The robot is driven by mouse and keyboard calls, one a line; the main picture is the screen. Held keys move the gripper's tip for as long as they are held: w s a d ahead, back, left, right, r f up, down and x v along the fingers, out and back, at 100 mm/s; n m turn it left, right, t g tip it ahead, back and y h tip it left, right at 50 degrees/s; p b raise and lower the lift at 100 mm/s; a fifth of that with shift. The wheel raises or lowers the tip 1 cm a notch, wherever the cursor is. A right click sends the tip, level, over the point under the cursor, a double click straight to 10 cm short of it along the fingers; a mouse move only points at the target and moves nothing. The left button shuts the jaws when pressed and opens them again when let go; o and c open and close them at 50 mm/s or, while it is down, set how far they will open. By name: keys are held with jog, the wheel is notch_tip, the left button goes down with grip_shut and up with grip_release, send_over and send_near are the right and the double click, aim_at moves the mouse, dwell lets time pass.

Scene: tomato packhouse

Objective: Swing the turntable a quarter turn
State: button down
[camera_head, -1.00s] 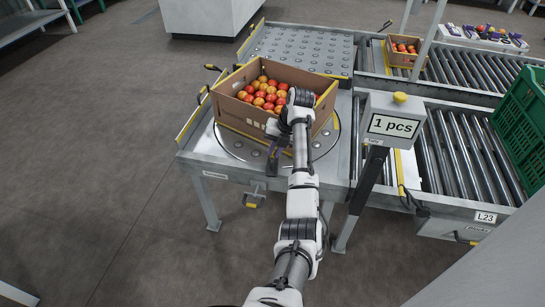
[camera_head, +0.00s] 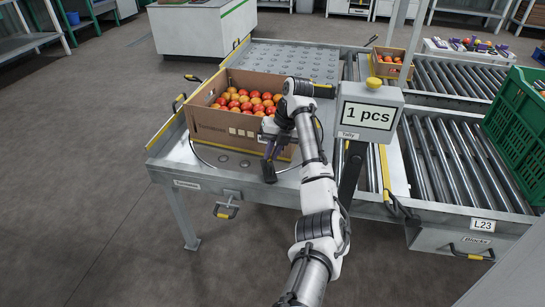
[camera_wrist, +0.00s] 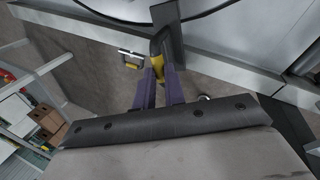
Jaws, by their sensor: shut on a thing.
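The turntable (camera_head: 203,154) is a grey metal disc set in the ball-topped table, mostly covered by a cardboard box (camera_head: 225,125) of red and orange tomatoes. Its front rim also shows at the top of the wrist view (camera_wrist: 120,16). A dark handle (camera_head: 269,173) with a yellow part (camera_wrist: 158,62) sticks out at the disc's front, over the table's front edge. My gripper (camera_head: 272,148), with purple fingers, is shut on this handle. In the wrist view its fingers (camera_wrist: 160,80) close around the handle's lower end.
A post with a "1 pcs" display (camera_head: 368,112) stands close right of my arm. Roller conveyors (camera_head: 455,165) and a green crate (camera_head: 520,120) lie further right. A yellow-gripped latch (camera_head: 227,211) hangs under the table's front edge. The floor at left is clear.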

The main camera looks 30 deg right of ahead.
dwell(0.4)
jog(key=c, duration=1.5)
grip_release()
notch_tip(320, 180, up, 20)
jog(key=p, duration=1.9)
jog(key=shift+p, duration=0.35)
